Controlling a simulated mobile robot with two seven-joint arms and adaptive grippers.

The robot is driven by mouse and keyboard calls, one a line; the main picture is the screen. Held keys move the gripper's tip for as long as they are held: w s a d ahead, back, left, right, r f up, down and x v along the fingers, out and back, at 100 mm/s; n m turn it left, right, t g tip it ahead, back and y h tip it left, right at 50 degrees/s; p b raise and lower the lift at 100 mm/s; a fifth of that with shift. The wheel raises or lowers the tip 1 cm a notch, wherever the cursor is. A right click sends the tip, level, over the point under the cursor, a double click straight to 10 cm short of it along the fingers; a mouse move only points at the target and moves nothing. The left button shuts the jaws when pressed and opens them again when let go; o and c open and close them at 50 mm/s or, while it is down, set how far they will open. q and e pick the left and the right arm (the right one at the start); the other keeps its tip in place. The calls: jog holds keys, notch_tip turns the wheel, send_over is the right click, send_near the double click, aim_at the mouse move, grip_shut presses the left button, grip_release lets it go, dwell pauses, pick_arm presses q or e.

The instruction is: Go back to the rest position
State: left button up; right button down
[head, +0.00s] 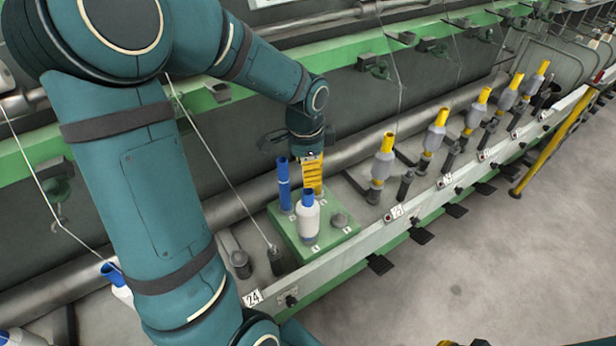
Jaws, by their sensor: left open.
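My left arm, teal with dark bands, reaches in from the left and across the top. Its gripper (306,156) points down over the back of a green tray (334,237) and is open; its fingertips are hard to make out. A yellow ridged piece (313,180) shows right below it, and I cannot tell whether they touch. On the tray stand a blue tube (285,186), a white bobbin with a blue top (308,219) and a bare grey peg (338,220). My right gripper is not clearly seen.
Grey-white bobbins on yellow tubes (383,164) stand in a row along the machine rail to the right. A white bobbin with a blue top (116,287) is partly behind my arm. Threads hang nearby. Grey floor (500,270) is open at lower right. Small yellow and dark parts show at the bottom edge.

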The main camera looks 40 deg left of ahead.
pick_arm(q)
jog(key=shift+r, duration=0.1)
dwell(0.7)
jog(key=w+d+f+n+h, duration=0.1)
jog(key=d+f+n+h, duration=0.2)
jog(key=d+f, duration=1.1)
jog(key=s+d+f+n+t, duration=0.1)
jog(key=s+d+f+n, duration=0.5)
jog(key=d+f, duration=0.4)
jog(key=shift+s+d+f+h, duration=0.4)
jog(key=shift+s+d, duration=0.05)
jog(key=shift+s, duration=0.3)
jog(key=shift+c, duration=0.7)
jog(key=shift+a, duration=0.1)
